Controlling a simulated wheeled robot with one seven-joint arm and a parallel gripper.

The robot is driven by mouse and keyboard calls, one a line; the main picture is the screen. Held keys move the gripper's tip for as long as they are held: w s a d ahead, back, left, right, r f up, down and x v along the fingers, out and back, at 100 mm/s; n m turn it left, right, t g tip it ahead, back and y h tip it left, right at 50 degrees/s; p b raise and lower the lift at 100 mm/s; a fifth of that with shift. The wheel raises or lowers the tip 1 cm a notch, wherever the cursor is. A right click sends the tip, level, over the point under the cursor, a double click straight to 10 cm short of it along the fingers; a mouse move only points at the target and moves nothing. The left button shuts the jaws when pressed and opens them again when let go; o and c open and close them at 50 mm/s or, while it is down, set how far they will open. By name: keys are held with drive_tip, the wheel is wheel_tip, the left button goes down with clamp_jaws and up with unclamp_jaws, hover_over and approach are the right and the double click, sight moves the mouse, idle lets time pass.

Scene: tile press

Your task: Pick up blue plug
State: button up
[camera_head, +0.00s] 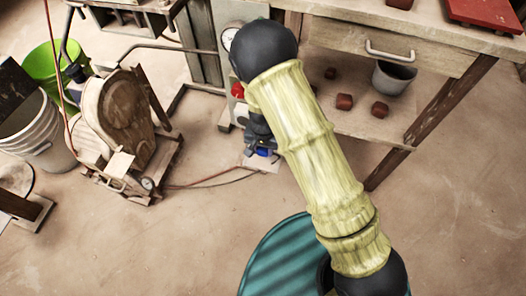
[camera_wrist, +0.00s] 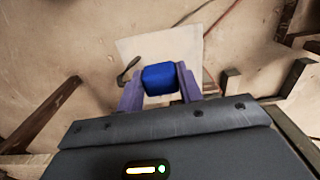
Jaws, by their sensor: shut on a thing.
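The blue plug (camera_wrist: 160,78) is a small rounded block. In the wrist view it sits between the two purple fingers of my gripper (camera_wrist: 160,86), which is shut on it. A pale square plate or sheet (camera_wrist: 185,47) lies behind and below the plug. In the head view a bit of the blue plug (camera_head: 264,152) shows at the end of my gripper (camera_head: 262,147), low beside the grey machine. My arm hides much of the gripper there. I cannot tell whether the plug touches the pale sheet.
A workbench with a drawer (camera_head: 385,45) stands at the upper right, with a grey pot (camera_head: 393,77) and several reddish-brown blocks on its lower shelf. A wooden wheel-shaped machine (camera_head: 120,115), a green bucket (camera_head: 45,65) and a white bucket (camera_head: 40,130) stand left.

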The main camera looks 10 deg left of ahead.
sight(263, 149)
wheel_tip(263, 149, up, 6)
drive_tip(key=shift+f+p, duration=0.25)
drive_tip(key=shift+p, duration=0.65)
